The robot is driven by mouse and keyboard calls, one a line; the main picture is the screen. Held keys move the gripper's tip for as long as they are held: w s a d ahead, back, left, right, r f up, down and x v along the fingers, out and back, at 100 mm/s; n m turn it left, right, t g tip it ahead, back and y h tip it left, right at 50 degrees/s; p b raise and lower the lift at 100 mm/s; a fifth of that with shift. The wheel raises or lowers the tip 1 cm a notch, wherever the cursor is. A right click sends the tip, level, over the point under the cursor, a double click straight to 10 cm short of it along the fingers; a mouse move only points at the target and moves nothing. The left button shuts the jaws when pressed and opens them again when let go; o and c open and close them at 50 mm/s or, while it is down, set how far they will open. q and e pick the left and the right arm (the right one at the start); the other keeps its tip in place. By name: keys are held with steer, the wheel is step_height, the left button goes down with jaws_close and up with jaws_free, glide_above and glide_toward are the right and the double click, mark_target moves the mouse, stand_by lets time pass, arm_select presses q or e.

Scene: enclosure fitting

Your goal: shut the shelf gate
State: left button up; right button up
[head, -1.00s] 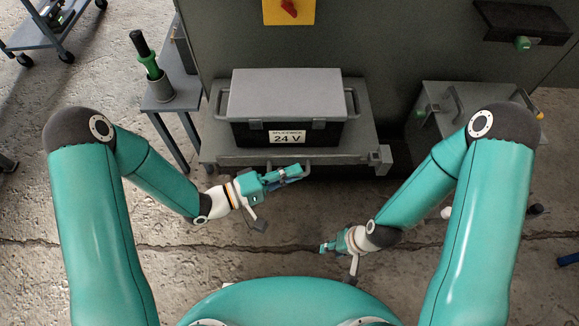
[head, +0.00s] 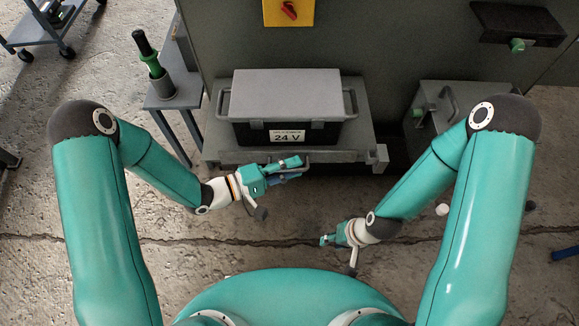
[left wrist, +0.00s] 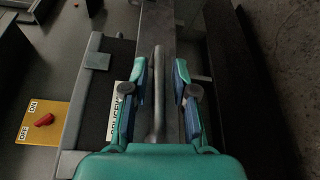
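The shelf gate (head: 345,156) is a grey bar along the front edge of the shelf, below a dark box labelled 24 V. Its right end meets a small grey block (head: 382,153). My left gripper (head: 298,167) is at the gate's handle, near the middle of the bar. In the left wrist view, its two fingers (left wrist: 161,92) are apart, with the grey handle rod (left wrist: 159,75) between them and gaps showing on both sides. My right gripper (head: 325,241) hangs low over the floor, away from the shelf; its fingers are too small to judge.
The grey-lidded box (head: 284,95) fills most of the shelf. A side stand (head: 176,99) at the left holds a green-and-black tool (head: 150,58).

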arm_select(q)
steer(key=shift+o, duration=0.2)
steer(key=shift+s, duration=0.1)
steer(key=f+v, duration=0.1)
steer(key=v, duration=1.1)
steer(key=shift+r, duration=0.45)
